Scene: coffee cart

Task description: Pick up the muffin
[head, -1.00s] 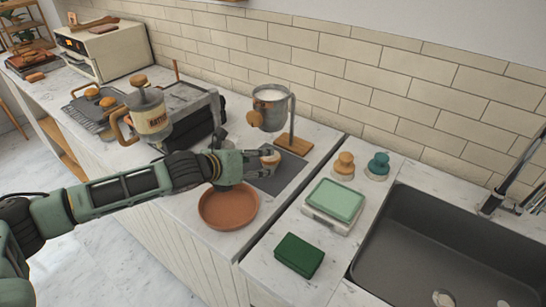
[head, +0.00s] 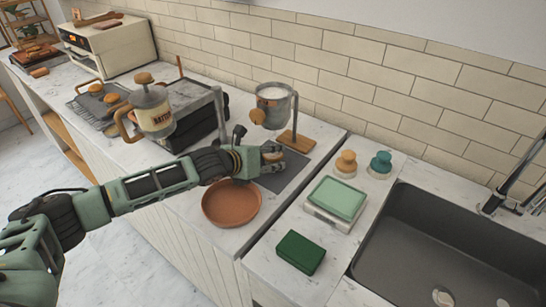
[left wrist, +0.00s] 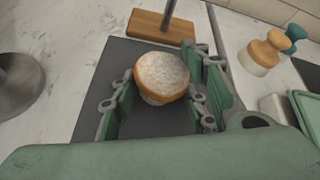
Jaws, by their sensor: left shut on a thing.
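The muffin (left wrist: 162,76) has a pale, dusted top and a tan-orange body, and shows in the left wrist view above a dark grey mat (left wrist: 92,88). My left gripper (left wrist: 163,92) is shut on it, with a green finger on either side. In the head view, the left gripper (head: 272,158) reaches in from the left over the mat (head: 285,180), and its fingers partly hide the muffin. I cannot tell whether the muffin still touches the mat. My right gripper is not in view.
An empty terracotta plate (head: 231,204) lies in front of the gripper. A pitcher on a wooden-based stand (head: 273,107) is behind it. A batter dispenser (head: 153,113) stands left; a scale (head: 335,200), green sponge (head: 300,252) and sink (head: 440,250) are right.

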